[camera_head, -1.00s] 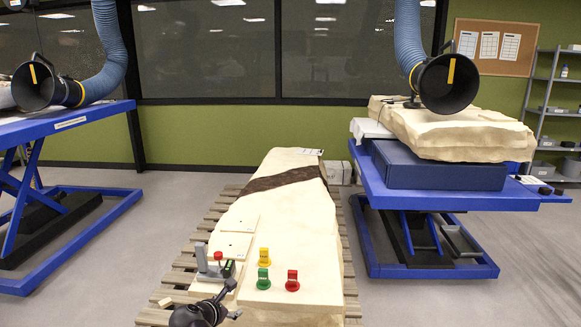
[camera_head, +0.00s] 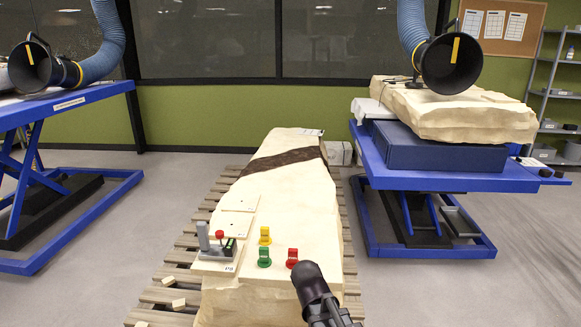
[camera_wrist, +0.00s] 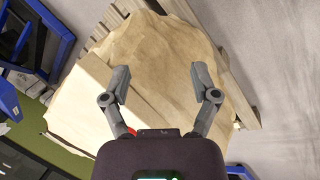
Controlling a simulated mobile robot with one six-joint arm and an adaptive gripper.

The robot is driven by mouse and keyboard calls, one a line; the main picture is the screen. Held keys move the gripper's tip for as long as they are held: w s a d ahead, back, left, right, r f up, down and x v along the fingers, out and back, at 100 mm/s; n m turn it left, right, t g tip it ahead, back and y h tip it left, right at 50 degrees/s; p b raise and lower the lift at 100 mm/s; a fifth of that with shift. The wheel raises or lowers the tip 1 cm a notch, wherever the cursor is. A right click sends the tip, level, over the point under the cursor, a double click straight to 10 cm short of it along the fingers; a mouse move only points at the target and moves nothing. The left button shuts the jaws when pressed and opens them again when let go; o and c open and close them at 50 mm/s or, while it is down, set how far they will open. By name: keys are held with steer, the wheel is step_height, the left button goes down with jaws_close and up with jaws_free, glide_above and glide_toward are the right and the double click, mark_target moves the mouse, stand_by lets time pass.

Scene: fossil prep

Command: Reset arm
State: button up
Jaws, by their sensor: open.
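My gripper (camera_wrist: 161,84) is open in the wrist view, with its two grey fingers spread wide and nothing between them. Beyond the fingers is pale stone. In the head view my dark arm end shows at the bottom, right of the red clamp, and its fingers cannot be made out clearly. The large pale stone block (camera_head: 288,205) with a dark band lies on a wooden pallet (camera_head: 182,268).
A blue lift table (camera_head: 520,180) with another stone slab (camera_head: 460,115) stands at the right. A second blue lift table (camera_head: 80,98) is at the left. Black extraction hoods (camera_head: 448,65) hang over both. Grey floor lies open on either side of the pallet.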

steer(key=s+d+f+m+g+y, duration=0.1)
steer(key=s+d+m+g+y, duration=0.15)
steer(key=s+d+m, duration=0.45)
step_height(320, 180, up, 22)
steer(key=w+d+m+p, duration=0.1)
steer(key=m+p, duration=0.1)
steer(key=p, duration=2)
steer(key=shift+w+y, duration=0.3)
steer(key=shift+y, duration=0.05)
steer(key=shift+f, duration=0.1)
steer(key=shift+c, duration=1)
